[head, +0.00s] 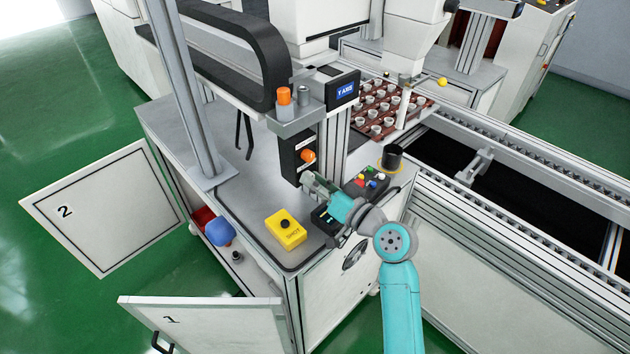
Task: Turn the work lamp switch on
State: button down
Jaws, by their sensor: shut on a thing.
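A black switch box (291,153) is fixed upright on the post above the cabinet top. An orange knob (308,156) sticks out of its upper front, with small labels too small to read. My gripper (309,180) is at the lower front of this box, just below the orange knob. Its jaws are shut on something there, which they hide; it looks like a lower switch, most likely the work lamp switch. Which way this switch is turned cannot be seen. No lit lamp can be made out.
A yellow button box (286,230) and a black panel with coloured buttons (369,179) stand on the cabinet top (256,188) near my arm. A black cup-like part (391,158) is behind. Cabinet doors 2 (112,212) and 1 (220,325) stand open. A conveyor (520,190) runs at right.

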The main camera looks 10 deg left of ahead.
jog(key=shift+f+m, duration=0.1)
jog(key=shift+m, duration=4.2)
jog(key=c, duration=1.2)
grip_release()
jog(key=v, duration=1.2)
